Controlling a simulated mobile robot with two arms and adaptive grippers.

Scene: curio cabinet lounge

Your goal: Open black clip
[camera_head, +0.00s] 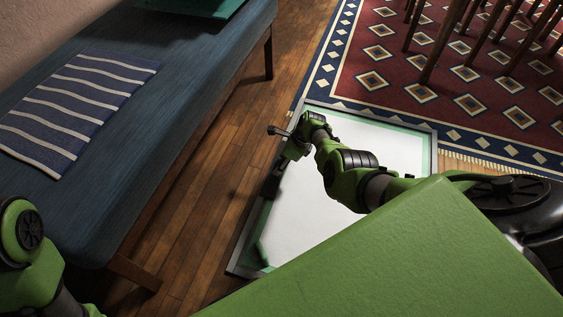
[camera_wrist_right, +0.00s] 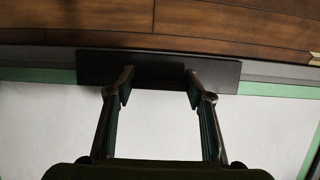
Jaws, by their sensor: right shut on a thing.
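The black clip (camera_wrist_right: 158,68) is a flat dark bar on the grey edge of a large picture frame (camera_head: 431,150). In the right wrist view it lies across the grey rim and the green border. My right gripper (camera_wrist_right: 160,78) has its two fingers set apart on the clip, with a fingertip toward each end, and is shut on it. In the head view my right gripper (camera_head: 281,165) is at the frame's left edge, and my arm hides part of the frame. Whether the clip has turned or lifted cannot be told. My left gripper is out of view.
The frame has a white panel (camera_head: 385,140) and lies on the wooden floor (camera_head: 190,215), partly over a red and blue rug (camera_head: 470,65). A blue bench (camera_head: 150,130) with a striped cloth (camera_head: 80,100) stands left. Wooden furniture legs (camera_head: 440,50) stand at upper right.

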